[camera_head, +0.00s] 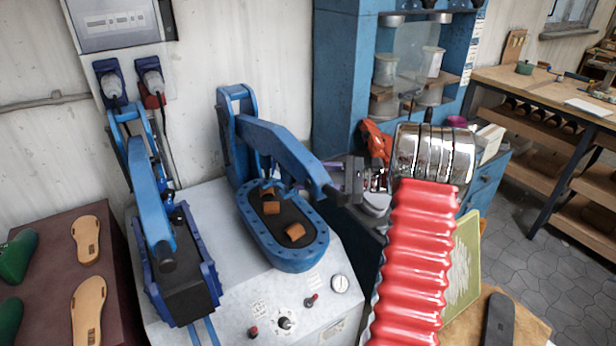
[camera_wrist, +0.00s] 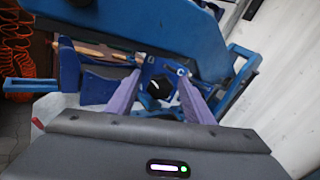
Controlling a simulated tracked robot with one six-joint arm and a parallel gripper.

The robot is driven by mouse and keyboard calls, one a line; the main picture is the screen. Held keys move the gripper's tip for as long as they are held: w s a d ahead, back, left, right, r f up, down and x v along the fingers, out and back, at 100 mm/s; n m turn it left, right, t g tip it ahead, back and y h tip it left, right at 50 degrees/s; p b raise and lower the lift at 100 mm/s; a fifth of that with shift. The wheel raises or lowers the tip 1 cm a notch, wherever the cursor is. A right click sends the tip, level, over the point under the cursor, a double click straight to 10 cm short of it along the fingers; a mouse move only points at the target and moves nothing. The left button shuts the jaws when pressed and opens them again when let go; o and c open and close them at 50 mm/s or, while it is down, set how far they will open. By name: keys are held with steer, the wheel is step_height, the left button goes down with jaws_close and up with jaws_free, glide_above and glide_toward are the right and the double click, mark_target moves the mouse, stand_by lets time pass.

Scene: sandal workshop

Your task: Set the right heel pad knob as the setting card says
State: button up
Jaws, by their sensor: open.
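The blue press on the right of the white machine has an oval bed (camera_head: 313,252) with brown pads (camera_head: 294,232) on it. Its blue lever arm (camera_head: 275,150) reaches over the bed toward my gripper (camera_head: 335,168). My gripper is open, with purple fingers beside the lever's end; the lever partly hides them. In the wrist view, a dark round knob-like part (camera_wrist: 160,88) shows between the two fingers of my gripper (camera_wrist: 160,76), with no visible grip on it. I cannot tell whether it is the right heel pad knob, nor read its setting. No setting card is readable.
A second blue press (camera_head: 180,270) stands left on the same machine. Small red and black controls (camera_head: 285,323) and a gauge (camera_head: 340,284) sit on the front panel. Sandal soles (camera_head: 88,305) lie on a table at left. A blue cabinet (camera_head: 340,70) stands behind.

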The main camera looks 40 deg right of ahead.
steer(key=shift+w+a, duration=0.1)
steer(key=c, duration=1)
